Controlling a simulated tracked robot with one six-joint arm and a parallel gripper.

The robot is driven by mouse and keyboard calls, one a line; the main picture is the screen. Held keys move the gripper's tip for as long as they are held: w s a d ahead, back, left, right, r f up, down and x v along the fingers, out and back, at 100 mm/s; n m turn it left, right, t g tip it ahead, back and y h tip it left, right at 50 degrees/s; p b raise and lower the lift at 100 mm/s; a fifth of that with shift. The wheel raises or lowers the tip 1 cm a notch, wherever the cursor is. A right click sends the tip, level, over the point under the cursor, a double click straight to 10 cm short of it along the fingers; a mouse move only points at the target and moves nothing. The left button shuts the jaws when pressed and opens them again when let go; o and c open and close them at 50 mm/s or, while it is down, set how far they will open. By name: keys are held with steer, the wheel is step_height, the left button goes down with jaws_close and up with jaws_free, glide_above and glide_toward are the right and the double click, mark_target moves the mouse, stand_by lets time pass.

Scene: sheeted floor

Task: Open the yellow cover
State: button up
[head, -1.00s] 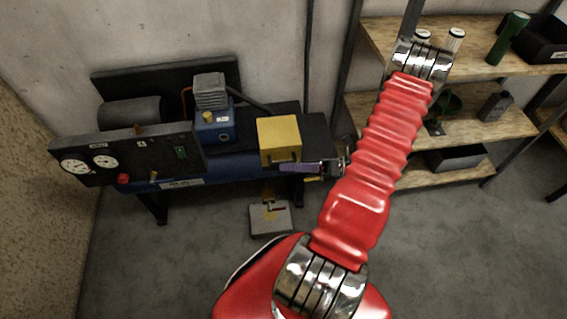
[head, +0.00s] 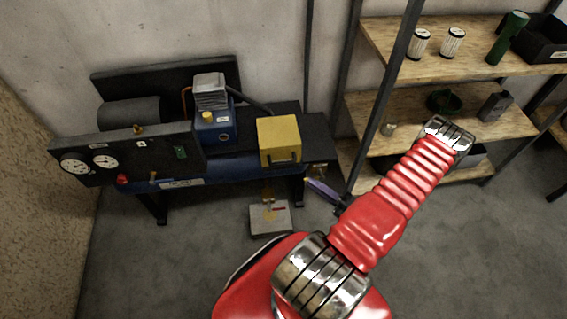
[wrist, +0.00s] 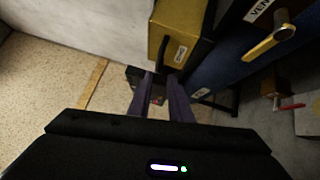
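The yellow cover (head: 278,133) is a boxy yellow case at the right end of the blue compressor bench, with a dark handle low on its front. It looks shut. In the wrist view the yellow cover (wrist: 180,25) is at top centre, its black handle (wrist: 163,48) and a white label facing me. My gripper (head: 315,187) is below and right of the cover in the head view, apart from it. In the wrist view my gripper (wrist: 161,76) shows two purple fingers with a gap between them and nothing held. Their tips appear just below the handle; the depth between is unclear.
The compressor bench (head: 230,167) carries a gauge panel (head: 120,158) and a blue pump (head: 215,130). A grey plate (head: 270,218) lies on the floor below. Wooden shelves (head: 460,60) with cans stand at right. A lever with a yellow handle (wrist: 270,43) is at upper right in the wrist view.

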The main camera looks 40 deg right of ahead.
mark_target(283, 164)
steer(key=shift+w, duration=0.1)
steer(key=shift+x, duration=6.8)
jaws_close()
